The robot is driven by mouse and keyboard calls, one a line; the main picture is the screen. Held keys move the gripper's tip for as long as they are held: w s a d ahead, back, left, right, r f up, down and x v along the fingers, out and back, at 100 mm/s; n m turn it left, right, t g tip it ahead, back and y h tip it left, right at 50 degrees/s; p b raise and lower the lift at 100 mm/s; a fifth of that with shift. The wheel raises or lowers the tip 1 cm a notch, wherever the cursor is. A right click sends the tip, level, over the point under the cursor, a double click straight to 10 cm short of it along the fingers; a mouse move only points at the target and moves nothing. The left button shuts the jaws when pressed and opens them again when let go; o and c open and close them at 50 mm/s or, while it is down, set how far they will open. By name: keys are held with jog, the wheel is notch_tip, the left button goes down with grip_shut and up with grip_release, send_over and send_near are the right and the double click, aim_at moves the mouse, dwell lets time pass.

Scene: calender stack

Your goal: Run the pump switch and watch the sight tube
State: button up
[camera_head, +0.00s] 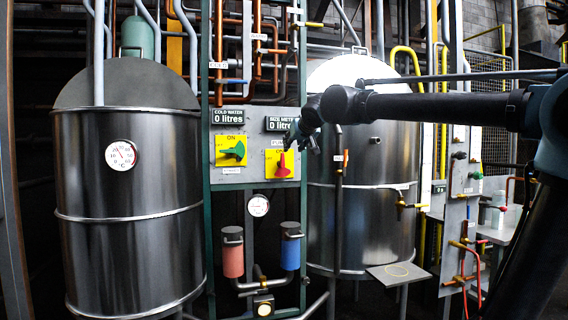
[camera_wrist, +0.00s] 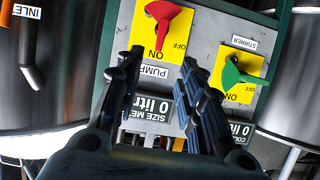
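The pump switch (camera_head: 282,166) is a red handle on a yellow plate on the grey control panel. In the wrist view the red handle (camera_wrist: 165,25) appears upside down, its narrow end toward the ON mark, with a PUMP label below the plate. My gripper (camera_head: 303,140) is in front of the panel, just up and right of the switch. In the wrist view my gripper (camera_wrist: 165,68) is open and empty, fingers apart, with the red handle beyond the fingertips and no visible contact. I cannot clearly make out a sight tube.
The green stirrer switch (camera_head: 233,151) is beside the pump switch. The size meter (camera_head: 281,124) and cold water meter (camera_head: 231,115) read 0 litres. Steel tanks stand left (camera_head: 130,230) and right (camera_head: 375,215). A vertical pipe (camera_head: 338,215) runs before the right tank.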

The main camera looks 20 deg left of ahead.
aim_at(283, 159)
jog(key=x, duration=1.7)
jog(key=shift+w+f, duration=0.2)
grip_shut()
jog(key=shift+d, duration=0.25)
jog(key=shift+a, duration=0.25)
